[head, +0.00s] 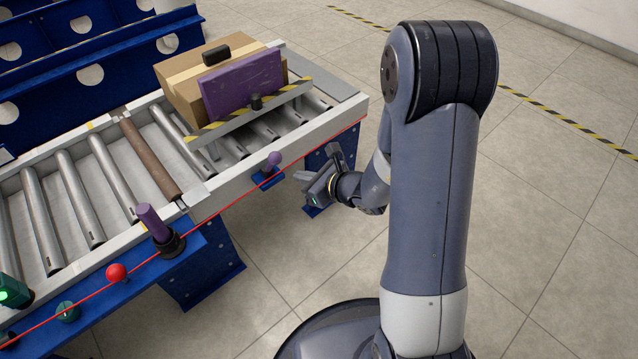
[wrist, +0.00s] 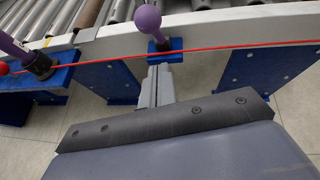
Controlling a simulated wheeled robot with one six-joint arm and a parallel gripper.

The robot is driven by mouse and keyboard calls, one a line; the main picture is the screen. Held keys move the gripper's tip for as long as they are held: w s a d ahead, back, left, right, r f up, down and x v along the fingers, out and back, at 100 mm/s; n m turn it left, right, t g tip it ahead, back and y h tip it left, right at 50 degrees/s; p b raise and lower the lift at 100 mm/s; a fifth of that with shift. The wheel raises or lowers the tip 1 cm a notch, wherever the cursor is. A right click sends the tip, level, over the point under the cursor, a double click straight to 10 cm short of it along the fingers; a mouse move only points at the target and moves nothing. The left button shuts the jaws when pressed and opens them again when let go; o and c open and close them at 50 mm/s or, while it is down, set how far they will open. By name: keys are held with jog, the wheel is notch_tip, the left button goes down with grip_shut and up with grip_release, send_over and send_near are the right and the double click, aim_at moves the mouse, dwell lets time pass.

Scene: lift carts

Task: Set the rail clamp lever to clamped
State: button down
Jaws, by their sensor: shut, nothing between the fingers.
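A lever with a purple ball knob (head: 273,159) stands on a small blue bracket on the near side of the conveyor; it also shows in the wrist view as a purple ball (wrist: 147,19) on a dark stem. A thicker purple handle (head: 151,222) in a black base stands further left, tilted, and shows at the wrist view's left edge (wrist: 22,52). No label tells which one is the rail clamp lever. My gripper (head: 306,187) is shut and empty, apart from both levers, just right of the ball-knob lever. Its fingers (wrist: 157,80) point toward that lever's bracket.
A red cord (head: 225,204) runs along the conveyor's near side, close to the levers. A red knob (head: 117,271) and green controls (head: 67,311) sit on the blue rail at left. A carton (head: 183,88) rests on the rollers behind a purple plate (head: 240,86). Floor at right is clear.

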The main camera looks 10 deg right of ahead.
jog(key=shift+w+a+r, duration=0.3)
jog(key=shift+w+a, duration=0.45)
jog(key=shift+w+a+r, duration=0.3)
jog(key=shift+w+a, duration=0.4)
jog(key=shift+a, duration=0.05)
jog(key=shift+r+p, duration=0.15)
jog(key=shift+p, duration=0.2)
